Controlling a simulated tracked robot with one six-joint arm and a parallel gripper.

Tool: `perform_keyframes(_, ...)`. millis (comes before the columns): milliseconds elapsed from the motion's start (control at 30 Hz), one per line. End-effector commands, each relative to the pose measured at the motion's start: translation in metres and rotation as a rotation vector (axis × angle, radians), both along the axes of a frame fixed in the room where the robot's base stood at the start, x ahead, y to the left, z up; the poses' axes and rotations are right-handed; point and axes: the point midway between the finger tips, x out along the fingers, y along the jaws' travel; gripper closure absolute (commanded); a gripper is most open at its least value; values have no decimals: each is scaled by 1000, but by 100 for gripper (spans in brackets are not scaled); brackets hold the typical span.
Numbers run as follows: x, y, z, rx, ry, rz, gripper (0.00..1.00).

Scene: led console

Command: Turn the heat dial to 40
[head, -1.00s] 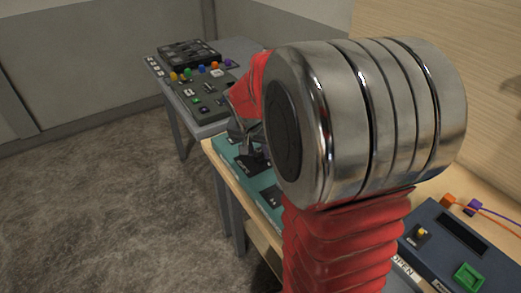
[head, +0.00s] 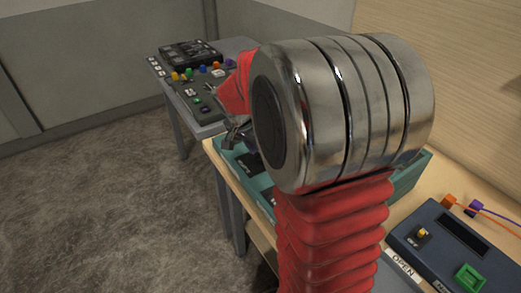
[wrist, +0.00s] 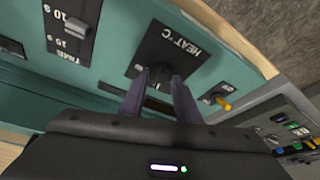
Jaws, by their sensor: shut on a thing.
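The teal console (wrist: 125,63) with the heat dial fills much of the wrist view; in the head view (head: 267,191) my arm covers much of it. The heat dial sits on a black plate marked HEAT °C (wrist: 178,42). My gripper (wrist: 158,76) has its two fingers closed around the dial, which is mostly hidden between them. The dial's setting cannot be read. In the head view my gripper (head: 234,135) is small and partly hidden behind my arm.
A TIME slider (wrist: 76,28) and a small yellow-tipped lever (wrist: 222,104) flank the heat plate. A second console (head: 190,85) stands on a grey table behind. A blue box with a green button (head: 468,277) is at the right front.

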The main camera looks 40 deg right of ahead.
Motion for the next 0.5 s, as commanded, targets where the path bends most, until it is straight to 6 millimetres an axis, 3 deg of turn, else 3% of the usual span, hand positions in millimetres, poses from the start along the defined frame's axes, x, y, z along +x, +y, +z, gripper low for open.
perform_keyframes(100, -3, 3, -4, 8, 10, -2, 93)
perform_keyframes(133, -3, 3, -4, 8, 10, -2, 70)
perform_keyframes(367, -2, 2, -2, 5, 5, 0, 54)
perform_keyframes(500, -1, 1, -2, 3, 3, 0, 53)
